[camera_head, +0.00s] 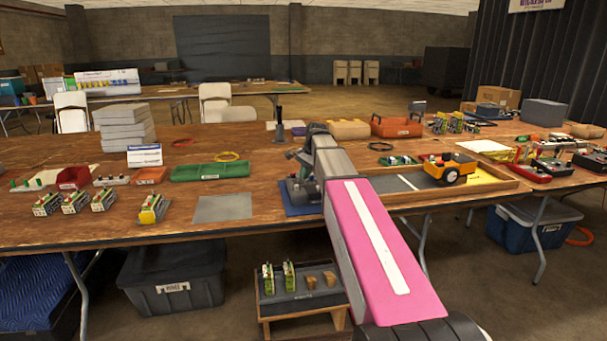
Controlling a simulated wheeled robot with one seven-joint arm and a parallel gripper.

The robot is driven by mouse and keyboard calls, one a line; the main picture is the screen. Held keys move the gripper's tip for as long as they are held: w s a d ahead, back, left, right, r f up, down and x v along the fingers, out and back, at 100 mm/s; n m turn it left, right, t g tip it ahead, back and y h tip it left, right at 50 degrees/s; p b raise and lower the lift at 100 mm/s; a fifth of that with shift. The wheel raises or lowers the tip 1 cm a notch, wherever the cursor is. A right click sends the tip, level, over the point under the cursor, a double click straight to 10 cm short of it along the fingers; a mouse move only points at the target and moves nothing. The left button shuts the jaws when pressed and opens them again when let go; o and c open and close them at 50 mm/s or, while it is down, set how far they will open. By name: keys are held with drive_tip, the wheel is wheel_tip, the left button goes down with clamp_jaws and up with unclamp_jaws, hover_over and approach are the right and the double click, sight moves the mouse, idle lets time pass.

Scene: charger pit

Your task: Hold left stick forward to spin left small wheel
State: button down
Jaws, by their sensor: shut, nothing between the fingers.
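A small orange vehicle (448,167) with dark wheels sits in a wooden-edged tray (405,199) right of my arm. One near-side wheel (451,175) faces me; the other wheels are hidden or unclear. Red-and-black control boxes (553,168) lie at the right end of the table; their sticks are too small to make out. My pink arm reaches over the table's front edge. My gripper (296,190) is at its far end, low over a blue mat (294,209), shut and empty. It is partly hidden by my arm and well left of the vehicle and boxes.
A grey mat (222,207) and a green tray (210,171) lie left of my gripper. Small block-like devices (75,202) stand at the front left. A low stand (300,300) is below the table edge.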

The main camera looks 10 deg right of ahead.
sight(309, 186)
drive_tip(key=s+d, duration=0.2)
drive_tip(key=s, duration=0.1)
drive_tip(key=s+v, duration=0.1)
drive_tip(key=v, duration=0.8)
drive_tip(key=shift+s+r, duration=0.15)
drive_tip(key=shift+r, duration=0.2)
